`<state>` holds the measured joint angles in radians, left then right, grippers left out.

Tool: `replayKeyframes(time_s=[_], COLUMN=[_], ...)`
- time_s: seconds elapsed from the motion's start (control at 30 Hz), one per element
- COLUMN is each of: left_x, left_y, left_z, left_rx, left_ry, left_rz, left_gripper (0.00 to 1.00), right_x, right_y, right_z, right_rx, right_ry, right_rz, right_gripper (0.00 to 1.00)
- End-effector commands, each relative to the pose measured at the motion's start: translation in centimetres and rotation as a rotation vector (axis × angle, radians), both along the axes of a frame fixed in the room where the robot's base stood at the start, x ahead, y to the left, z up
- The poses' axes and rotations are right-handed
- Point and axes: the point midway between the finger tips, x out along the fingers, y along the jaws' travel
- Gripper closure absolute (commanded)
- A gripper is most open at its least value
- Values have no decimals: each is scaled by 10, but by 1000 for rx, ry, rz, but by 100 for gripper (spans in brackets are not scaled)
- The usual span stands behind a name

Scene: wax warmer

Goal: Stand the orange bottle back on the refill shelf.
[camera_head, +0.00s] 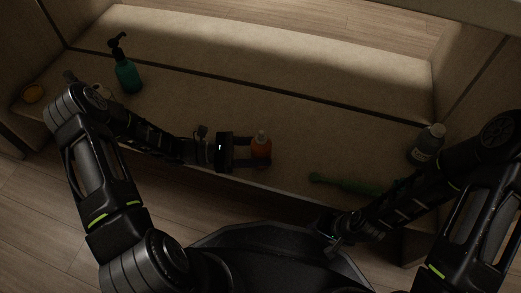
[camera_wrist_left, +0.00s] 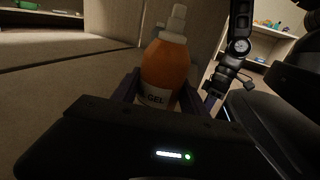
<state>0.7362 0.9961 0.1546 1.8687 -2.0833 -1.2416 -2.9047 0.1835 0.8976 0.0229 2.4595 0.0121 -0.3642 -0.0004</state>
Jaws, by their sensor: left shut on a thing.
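The orange bottle (camera_head: 261,148) is near the front edge of the shelf board (camera_head: 300,130) in the head view. My left gripper (camera_head: 258,150) is shut on it, with a finger on each side. In the left wrist view the orange bottle (camera_wrist_left: 166,72) looks upright, with a pale cap and a white label reading "GEL". Its lower part is hidden by the gripper body. Whether its base touches the board cannot be told. My right gripper (camera_head: 334,238) is low near the front edge, apart from the bottle, and its fingers are too dark to read.
A green long-handled item (camera_head: 350,184) lies right of the orange bottle. A grey bottle (camera_head: 427,145) stands at the right. The middle of the board is clear.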

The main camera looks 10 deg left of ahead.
Motion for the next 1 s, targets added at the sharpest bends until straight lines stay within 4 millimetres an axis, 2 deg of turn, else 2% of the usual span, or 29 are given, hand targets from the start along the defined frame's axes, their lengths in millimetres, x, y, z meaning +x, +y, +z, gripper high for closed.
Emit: replayKeyframes(time_s=[1.0], left_x=[0], left_y=[0], left_z=[-11], left_rx=[-1], left_ry=[0], left_rz=[0], left_gripper=[76], right_x=[0], right_y=[0], right_z=[0], right_rx=[0], right_ry=[0], right_rz=[0], right_gripper=[64])
